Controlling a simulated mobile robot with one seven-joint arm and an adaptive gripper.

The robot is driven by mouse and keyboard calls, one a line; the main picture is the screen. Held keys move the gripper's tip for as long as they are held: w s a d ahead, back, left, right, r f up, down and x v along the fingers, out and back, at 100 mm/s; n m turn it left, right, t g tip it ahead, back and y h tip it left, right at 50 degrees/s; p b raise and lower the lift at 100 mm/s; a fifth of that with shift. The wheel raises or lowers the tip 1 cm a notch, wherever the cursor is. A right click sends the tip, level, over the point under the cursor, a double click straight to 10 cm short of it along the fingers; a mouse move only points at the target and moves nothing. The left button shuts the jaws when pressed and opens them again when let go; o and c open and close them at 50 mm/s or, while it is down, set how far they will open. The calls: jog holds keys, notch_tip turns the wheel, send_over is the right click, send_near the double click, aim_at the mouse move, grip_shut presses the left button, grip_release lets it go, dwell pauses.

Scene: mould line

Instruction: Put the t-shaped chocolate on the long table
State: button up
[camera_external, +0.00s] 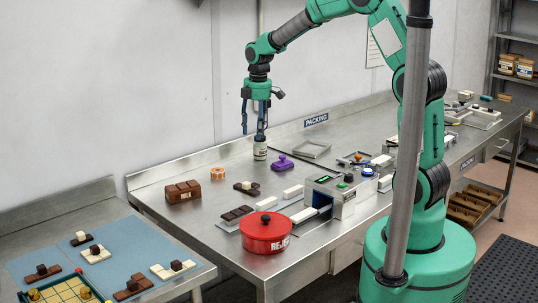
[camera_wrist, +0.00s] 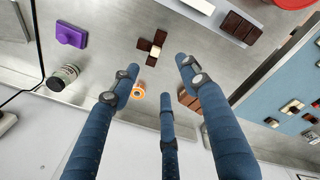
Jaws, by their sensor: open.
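A small T-like chocolate piece of dark squares with one white square (camera_external: 246,187) lies on the long steel table (camera_external: 340,135). It also shows in the wrist view (camera_wrist: 153,46), top centre, beyond the fingertips. Several similar dark and white pieces lie on the blue mat (camera_external: 112,262) at left; their exact shapes are hard to tell. My gripper (camera_external: 256,124) is open and empty above the back of the long table. In the wrist view its blue fingers (camera_wrist: 158,82) are spread, with nothing between them.
A white jar (camera_external: 260,151) stands below my gripper, with a purple block (camera_external: 282,164) and an orange ring (camera_external: 217,173) nearby.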

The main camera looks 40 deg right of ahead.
jog(key=s+r+m+t, duration=0.1)
jog(key=s+r+m, duration=0.2)
jog(key=s+r, duration=0.45)
jog(key=s+r+m+t, duration=0.1)
jog(key=s+r+m, duration=0.25)
jog(key=s, duration=0.75)
jog(key=s+r+m+t, duration=0.1)
jog(key=s+r+m, duration=0.2)
jog(key=s+r, duration=0.45)
jog(key=s+f+m+t, duration=0.1)
jog(key=s+f+m, duration=0.2)
jog(key=s, duration=0.9)
jog(key=shift+s+a+m+t, duration=0.25)
jog(key=shift+a+m+t, duration=0.05)
jog(key=shift+a+m, duration=0.05)
jog(key=shift+f+b, duration=0.95)
jog(key=shift+b, duration=0.05)
